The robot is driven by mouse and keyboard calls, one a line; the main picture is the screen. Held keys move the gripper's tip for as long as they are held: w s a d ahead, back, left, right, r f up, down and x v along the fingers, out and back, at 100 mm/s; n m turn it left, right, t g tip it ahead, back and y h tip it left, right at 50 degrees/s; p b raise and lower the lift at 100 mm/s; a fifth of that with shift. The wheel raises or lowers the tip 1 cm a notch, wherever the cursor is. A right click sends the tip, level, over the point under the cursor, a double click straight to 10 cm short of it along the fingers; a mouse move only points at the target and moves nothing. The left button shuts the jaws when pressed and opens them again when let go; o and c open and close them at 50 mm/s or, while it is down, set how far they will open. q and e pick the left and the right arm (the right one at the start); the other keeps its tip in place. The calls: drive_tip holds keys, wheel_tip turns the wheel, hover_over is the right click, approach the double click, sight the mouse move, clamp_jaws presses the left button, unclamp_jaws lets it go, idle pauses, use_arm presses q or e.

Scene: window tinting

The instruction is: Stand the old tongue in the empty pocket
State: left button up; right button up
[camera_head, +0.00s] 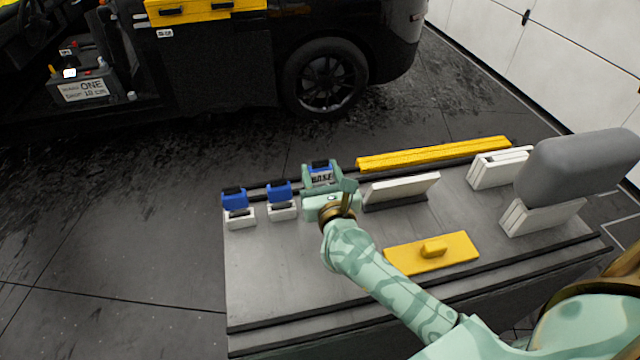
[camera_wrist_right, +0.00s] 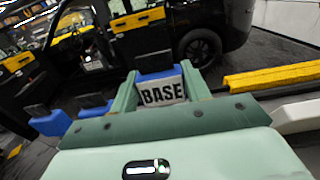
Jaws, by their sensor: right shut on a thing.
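My right gripper (camera_head: 321,174) is pale green and shut on a blue-and-white piece (camera_head: 322,180) at the back left of the grey bench. In the right wrist view the gripper (camera_wrist_right: 162,90) has a finger on each side of this piece (camera_wrist_right: 163,92). Its white face reads BASE, with blue above. Its lower end is hidden by the gripper, so I cannot tell whether it stands in a pocket. Two blue pieces with dark tops stand at white blocks to the left, one at the far left (camera_head: 234,199) and one nearer (camera_head: 279,191). No piece is clearly marked as the old tongue.
The grey bench (camera_head: 290,285) has free room at its front left. A yellow float (camera_head: 432,252), a tilted white panel (camera_head: 402,187), a yellow bar (camera_head: 435,153), white blocks (camera_head: 497,168) and a grey pad (camera_head: 577,165) occupy the right. A black vehicle (camera_head: 215,75) stands beyond.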

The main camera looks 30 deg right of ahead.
sight(320, 183)
wheel_tip(320, 183, down, 3)
drive_tip(key=shift+s+r+b, duration=0.15)
drive_tip(key=shift+r+b, duration=0.05)
drive_tip(key=shift+b, duration=0.1)
drive_tip(key=shift+c, duration=0.4)
drive_tip(key=shift+a+f, duration=0.15)
drive_tip(key=shift+f, duration=0.1)
drive_tip(key=c, duration=0.3)
drive_tip(key=o, duration=1.4)
drive_tip(key=shift+f, duration=0.1)
drive_tip(key=shift+o, duration=0.3)
drive_tip(key=shift+w, duration=0.2)
drive_tip(key=shift+s+r, duration=0.15)
drive_tip(key=shift+r, duration=0.1)
drive_tip(key=v, duration=1.1)
drive_tip(key=shift+s+r, duration=0.15)
drive_tip(key=shift+s, duration=0.2)
use_arm(q)
drive_tip(key=shift+s+a+f, duration=0.1)
drive_tip(key=shift+f, duration=0.5)
